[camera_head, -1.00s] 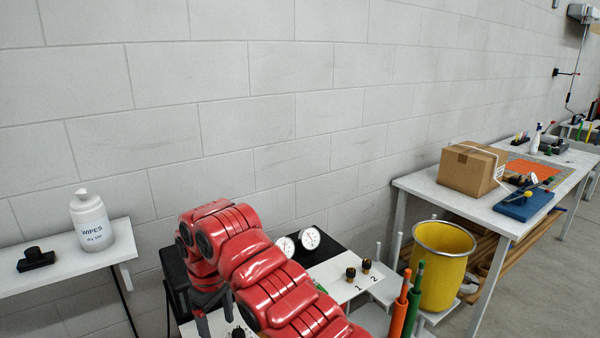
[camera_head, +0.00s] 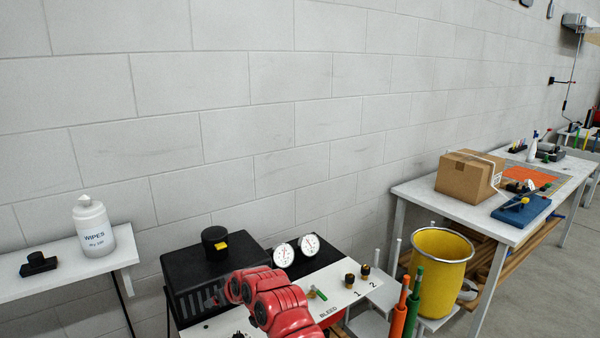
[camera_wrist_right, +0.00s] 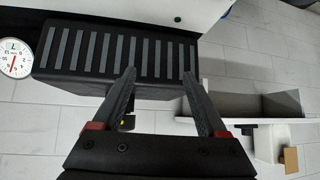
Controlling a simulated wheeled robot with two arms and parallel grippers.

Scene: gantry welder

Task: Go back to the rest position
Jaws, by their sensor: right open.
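My right arm (camera_head: 268,300) is red and reaches up from the bottom edge of the head view, in front of the bleed panel. Its jaws are not clearly visible there. In the right wrist view, my right gripper (camera_wrist_right: 158,80) has its two dark fingers spread, with nothing held between them. A black ribbed box (camera_wrist_right: 115,55) lies beyond the fingertips; the black box (camera_head: 205,270) in the head view has a black knob with a yellow tag (camera_head: 215,241) on top. My left gripper is not in view.
A wipes bottle (camera_head: 93,230) stands on the left shelf. A cardboard box (camera_head: 465,175) sits on the right table.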

